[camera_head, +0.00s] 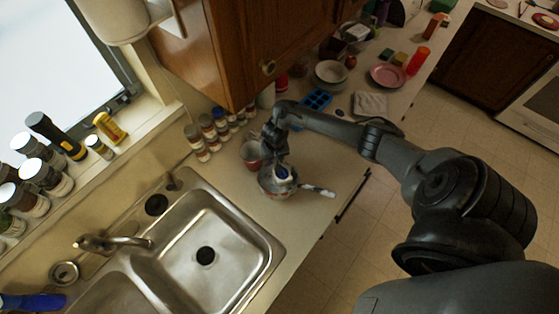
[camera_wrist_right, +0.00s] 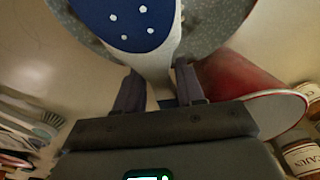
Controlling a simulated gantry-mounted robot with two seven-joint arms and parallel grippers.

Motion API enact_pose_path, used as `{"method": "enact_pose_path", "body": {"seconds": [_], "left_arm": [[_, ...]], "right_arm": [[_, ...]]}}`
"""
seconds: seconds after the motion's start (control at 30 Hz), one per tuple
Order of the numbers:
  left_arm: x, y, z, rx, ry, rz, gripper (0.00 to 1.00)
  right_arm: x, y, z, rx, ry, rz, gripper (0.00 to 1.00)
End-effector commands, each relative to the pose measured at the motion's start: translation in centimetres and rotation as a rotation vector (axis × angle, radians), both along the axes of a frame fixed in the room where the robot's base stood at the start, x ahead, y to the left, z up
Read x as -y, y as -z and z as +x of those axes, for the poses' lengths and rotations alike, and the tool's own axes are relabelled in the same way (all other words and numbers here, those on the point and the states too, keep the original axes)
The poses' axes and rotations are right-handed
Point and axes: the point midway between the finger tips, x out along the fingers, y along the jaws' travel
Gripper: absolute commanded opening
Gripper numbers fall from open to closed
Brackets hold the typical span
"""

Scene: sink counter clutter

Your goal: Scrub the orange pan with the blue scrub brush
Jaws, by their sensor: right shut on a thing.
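The pan (camera_head: 266,190) sits on the counter right of the sink, its light handle (camera_head: 319,191) pointing right. Its inside looks grey and speckled in the right wrist view (camera_wrist_right: 205,25); little orange shows. My right gripper (camera_head: 281,158) is above the pan, shut on the scrub brush (camera_head: 283,173). In the right wrist view the brush's blue, white-dotted head (camera_wrist_right: 130,22) is over the pan and its pale handle (camera_wrist_right: 155,68) is between my fingers (camera_wrist_right: 158,88). The bristles are hidden, so I cannot tell whether they touch the pan. My left gripper is not in view.
A red cup (camera_head: 251,153) stands close behind the pan and beside my right gripper (camera_wrist_right: 240,85). Several spice jars (camera_head: 208,129) line the wall. The steel sink (camera_head: 270,250) is at left. A blue tray (camera_head: 316,99), a cloth (camera_head: 369,104) and a pink plate (camera_head: 388,76) lie farther back.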

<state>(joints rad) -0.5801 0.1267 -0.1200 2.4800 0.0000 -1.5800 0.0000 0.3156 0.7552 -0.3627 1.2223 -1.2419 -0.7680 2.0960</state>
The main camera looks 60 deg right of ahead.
Motion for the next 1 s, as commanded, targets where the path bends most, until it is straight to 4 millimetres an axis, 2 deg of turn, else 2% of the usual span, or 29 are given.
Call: {"method": "enact_pose_path", "body": {"seconds": [0.17, 0.7, 0.87, 1.0], "left_arm": [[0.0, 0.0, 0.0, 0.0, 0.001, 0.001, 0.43], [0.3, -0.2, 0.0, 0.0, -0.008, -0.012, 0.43], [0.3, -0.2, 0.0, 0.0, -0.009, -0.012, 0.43], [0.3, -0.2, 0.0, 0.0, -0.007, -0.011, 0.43]], "right_arm": [[0.0, 0.0, 0.1, 0.001, 0.001, 0.0, 0.0], [-0.7, -0.2, -4.0, -0.001, 0.0, -0.001, 0.0], [-0.8, -0.3, -4.2, 0.001, 0.0, -0.001, 0.0], [-0.8, -0.3, -3.5, 0.002, 0.003, 0.0, 0.0]]}}
